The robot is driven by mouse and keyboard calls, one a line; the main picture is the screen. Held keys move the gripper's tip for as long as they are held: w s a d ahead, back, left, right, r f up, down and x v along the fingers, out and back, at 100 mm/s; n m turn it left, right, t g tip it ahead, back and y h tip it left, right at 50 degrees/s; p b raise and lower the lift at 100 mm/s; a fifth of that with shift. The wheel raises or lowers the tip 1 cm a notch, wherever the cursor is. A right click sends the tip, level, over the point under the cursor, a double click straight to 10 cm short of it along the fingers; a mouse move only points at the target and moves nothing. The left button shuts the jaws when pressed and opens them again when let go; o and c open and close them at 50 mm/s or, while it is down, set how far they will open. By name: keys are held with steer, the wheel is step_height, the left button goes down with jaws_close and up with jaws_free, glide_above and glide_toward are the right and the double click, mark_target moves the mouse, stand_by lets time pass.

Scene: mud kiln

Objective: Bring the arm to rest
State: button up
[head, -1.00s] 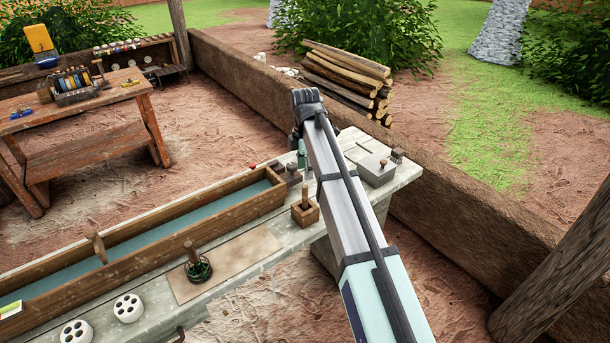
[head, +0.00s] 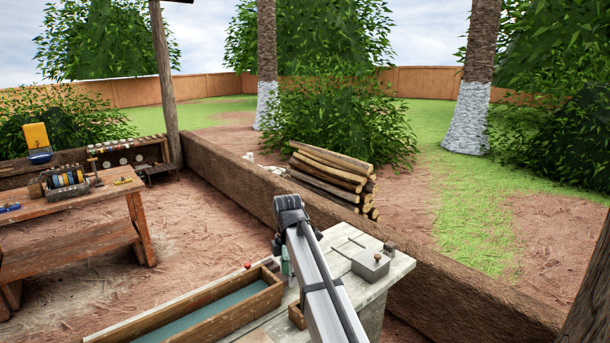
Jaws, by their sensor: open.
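My arm reaches up from the bottom of the head view, over the right part of the stone-topped workbench (head: 378,292). Its far end is a dark joint in front of the low mud wall. No gripper fingers show, so I cannot see my gripper or whether it holds anything. The arm hides part of the bench top and whatever lies behind it.
A wooden trough (head: 215,312) and a lidded grey box (head: 370,264) are on the bench near my arm. A small green bottle (head: 285,262) stands close by. A mud wall (head: 440,280) runs behind, with stacked logs (head: 330,180) beyond. A wooden table (head: 75,225) stands left.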

steer(key=s+d+f+m, duration=0.5)
steer(key=d+f, duration=0.1)
steer(key=f, duration=0.4)
steer(key=s+d+f+m, duration=0.6)
steer(key=f, duration=0.3)
steer(key=s+d+f+m, duration=0.5)
steer(key=s+f+m, duration=0.1)
steer(key=s, duration=0.2)
steer(key=s+d+f+m, duration=0.5)
steer(key=s+f+m, duration=0.1)
steer(key=s+f, duration=0.1)
steer(key=s+f+g, duration=0.3)
steer(key=s+f, duration=0.6)
steer(key=s, duration=0.5)
steer(key=s+f+g, duration=0.3)
steer(key=s+f, duration=0.6)
steer(key=s, duration=0.6)
steer(key=shift+a+g, duration=0.3)
steer(key=shift+g, duration=0.1)
